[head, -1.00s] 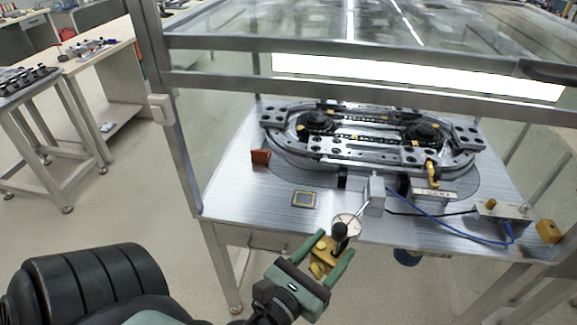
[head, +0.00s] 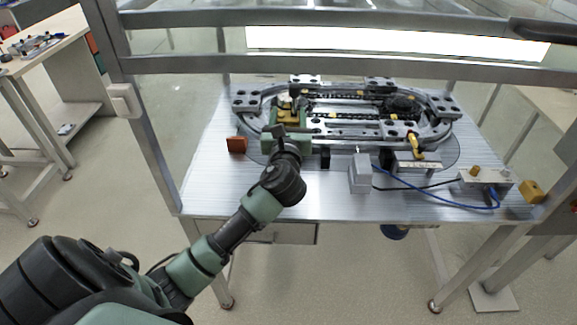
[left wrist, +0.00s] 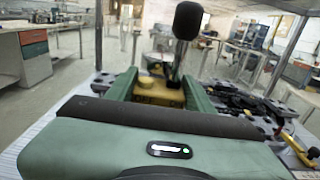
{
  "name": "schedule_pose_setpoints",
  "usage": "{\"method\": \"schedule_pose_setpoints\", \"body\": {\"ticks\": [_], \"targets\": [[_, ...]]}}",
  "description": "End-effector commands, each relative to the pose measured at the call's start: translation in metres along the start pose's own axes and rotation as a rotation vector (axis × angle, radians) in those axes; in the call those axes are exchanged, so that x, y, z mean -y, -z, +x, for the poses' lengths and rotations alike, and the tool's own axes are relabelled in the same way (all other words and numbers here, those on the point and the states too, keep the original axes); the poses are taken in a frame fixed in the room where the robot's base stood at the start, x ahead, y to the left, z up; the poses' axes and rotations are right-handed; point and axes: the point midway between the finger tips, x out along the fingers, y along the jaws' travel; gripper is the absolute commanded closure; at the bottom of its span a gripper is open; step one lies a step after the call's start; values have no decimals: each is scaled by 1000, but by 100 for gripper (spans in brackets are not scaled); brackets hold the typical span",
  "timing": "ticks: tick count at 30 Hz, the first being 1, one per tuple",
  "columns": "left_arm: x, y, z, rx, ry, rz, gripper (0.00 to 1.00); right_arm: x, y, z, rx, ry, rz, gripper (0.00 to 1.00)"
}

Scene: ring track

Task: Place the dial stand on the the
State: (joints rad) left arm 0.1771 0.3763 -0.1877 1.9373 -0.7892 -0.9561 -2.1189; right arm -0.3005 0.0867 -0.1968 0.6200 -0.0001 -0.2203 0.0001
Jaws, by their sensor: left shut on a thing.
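My left gripper (head: 287,119) is shut on the dial stand, whose yellow body (head: 289,114) shows between the green fingers. In the left wrist view the yellow block (left wrist: 158,92) sits between the fingers, and a dark rounded knob on a metal post (left wrist: 187,22) rises above it. In the head view the gripper is over the left end of the ring track (head: 440,108). I cannot tell whether the stand touches the track. The task line does not name the target clearly. My right gripper is not in view.
Frame bars (head: 340,72) cross above the table. The front left of the tabletop is clear.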

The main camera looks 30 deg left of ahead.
Motion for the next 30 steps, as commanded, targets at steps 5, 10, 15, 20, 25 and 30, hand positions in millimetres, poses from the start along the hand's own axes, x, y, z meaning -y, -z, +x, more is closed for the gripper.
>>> {"method": "schedule_pose_setpoints", "body": {"ticks": [5, 10, 15, 20, 25, 30], "targets": [[0, 31, 1, 1, -2, 2, 100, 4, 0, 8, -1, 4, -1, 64], [0, 70, 1, 3, -2, 2, 100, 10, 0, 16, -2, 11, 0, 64], [0, 108, 1, 4, 0, 1, 100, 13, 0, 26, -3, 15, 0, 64], [0, 135, 1, 5, 0, 1, 100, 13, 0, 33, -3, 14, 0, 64], [0, 147, 1, 8, -1, 0, 100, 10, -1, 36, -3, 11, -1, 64], [0, 162, 1, 6, 0, 1, 100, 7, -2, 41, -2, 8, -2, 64]]}}
